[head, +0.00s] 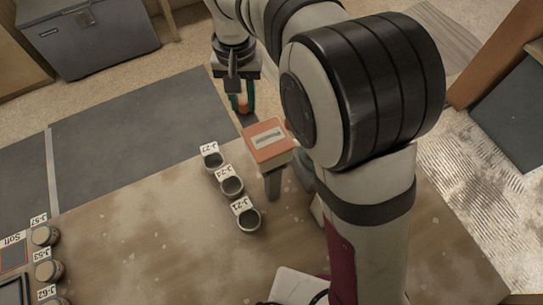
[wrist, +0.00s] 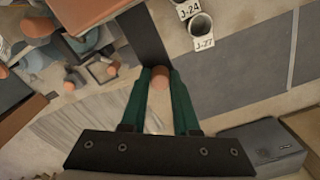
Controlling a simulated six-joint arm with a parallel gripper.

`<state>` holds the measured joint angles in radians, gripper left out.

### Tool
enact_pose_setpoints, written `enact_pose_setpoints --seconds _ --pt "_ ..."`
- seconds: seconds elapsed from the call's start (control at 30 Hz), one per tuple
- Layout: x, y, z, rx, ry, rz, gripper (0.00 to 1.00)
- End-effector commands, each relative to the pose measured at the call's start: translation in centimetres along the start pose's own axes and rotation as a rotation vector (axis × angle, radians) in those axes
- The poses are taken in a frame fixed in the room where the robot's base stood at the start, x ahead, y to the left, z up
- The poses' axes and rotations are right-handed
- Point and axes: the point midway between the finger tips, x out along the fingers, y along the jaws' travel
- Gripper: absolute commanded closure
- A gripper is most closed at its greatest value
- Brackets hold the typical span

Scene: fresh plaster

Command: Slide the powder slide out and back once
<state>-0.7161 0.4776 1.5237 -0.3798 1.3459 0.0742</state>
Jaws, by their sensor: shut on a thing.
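The powder dispenser (head: 268,140) is an orange-topped box with a pale label, standing on a dark post near the far edge of the wooden table. My gripper (head: 242,104) is just beyond it, pointing down past the table edge. Its green fingers are shut on an orange-brown knob (wrist: 159,79), which also shows in the head view (head: 242,106). In the wrist view a dark flat strip (wrist: 145,38) runs from the knob beside the orange box (wrist: 85,10). I cannot tell how far the powder slide is out.
Cups J-27 (head: 213,158), J-24 (head: 232,187) and J-21 (head: 248,219) stand in a row left of the dispenser. Several labelled jars (head: 46,236) stand at the table's left end. A grey chest (head: 100,40) is on the floor behind.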

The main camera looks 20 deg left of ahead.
Motion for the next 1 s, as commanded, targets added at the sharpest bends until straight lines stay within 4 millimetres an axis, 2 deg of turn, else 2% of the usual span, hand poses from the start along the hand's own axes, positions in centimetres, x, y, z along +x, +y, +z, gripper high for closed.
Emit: enact_pose_setpoints --seconds 0.6,0.9,0.93,1.0 --pt "-0.1 1.5 2.7 0.001 0.003 -0.002 1.00" --pt "-0.1 1.6 2.7 0.001 0.002 -0.001 1.00" --pt "-0.1 1.6 2.7 0.001 0.002 -0.001 0.69" --pt "-0.1 1.6 2.7 0.001 0.002 -0.001 0.56"
